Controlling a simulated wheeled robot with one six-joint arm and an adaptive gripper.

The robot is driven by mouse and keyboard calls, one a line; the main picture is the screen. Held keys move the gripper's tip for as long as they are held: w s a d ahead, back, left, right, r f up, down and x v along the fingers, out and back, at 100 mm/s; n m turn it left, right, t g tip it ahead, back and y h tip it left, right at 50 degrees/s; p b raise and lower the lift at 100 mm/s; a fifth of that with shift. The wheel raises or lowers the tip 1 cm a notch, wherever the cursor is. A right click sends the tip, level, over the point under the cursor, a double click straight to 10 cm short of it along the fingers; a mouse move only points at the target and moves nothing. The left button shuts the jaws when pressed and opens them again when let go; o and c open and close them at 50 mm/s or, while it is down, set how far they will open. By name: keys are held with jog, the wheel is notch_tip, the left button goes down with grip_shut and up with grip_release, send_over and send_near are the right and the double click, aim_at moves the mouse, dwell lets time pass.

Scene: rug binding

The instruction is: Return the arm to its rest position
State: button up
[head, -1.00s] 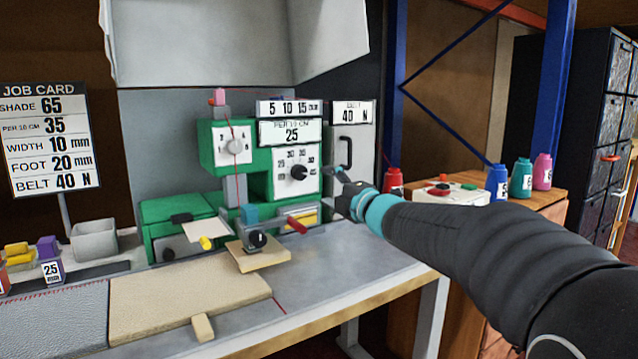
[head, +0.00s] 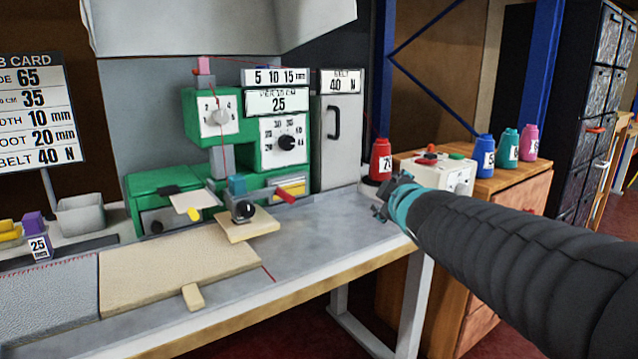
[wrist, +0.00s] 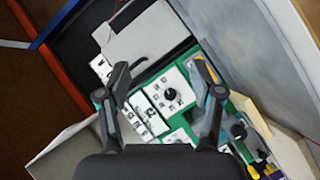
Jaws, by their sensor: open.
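My gripper (head: 388,205) is at the end of my dark sleeved arm, over the right end of the grey worktable (head: 310,240) in the head view. In the wrist view my gripper (wrist: 172,82) shows two fingers spread apart with nothing between them. Beyond the fingers is the green binding machine (wrist: 205,75) with its white dial plate, seen tilted. In the head view the green machine (head: 160,195) stands to the left of my gripper, clear of it. The grey cabinet with a black handle (head: 337,150) is behind and left of my gripper.
A beige rug piece (head: 170,270) lies on the table. A job card (head: 40,110) is at left.

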jog(key=s+f+m+g, duration=0.3)
jog(key=s+f, duration=0.3)
jog(key=s, duration=0.3)
jog(key=s+d+f+m+g, duration=0.1)
jog(key=s+f+m+g, duration=0.2)
jog(key=s, duration=0.7)
jog(key=s+d+f+m+g, duration=0.1)
jog(key=s+f+m+g, duration=0.2)
jog(key=s+f+m, duration=0.3)
jog(key=s+f, duration=0.4)
jog(key=shift+s+f+g+h, duration=0.15)
jog(key=shift+g+h, duration=0.15)
jog(key=shift+h, duration=0.1)
jog(key=shift+d, duration=0.1)
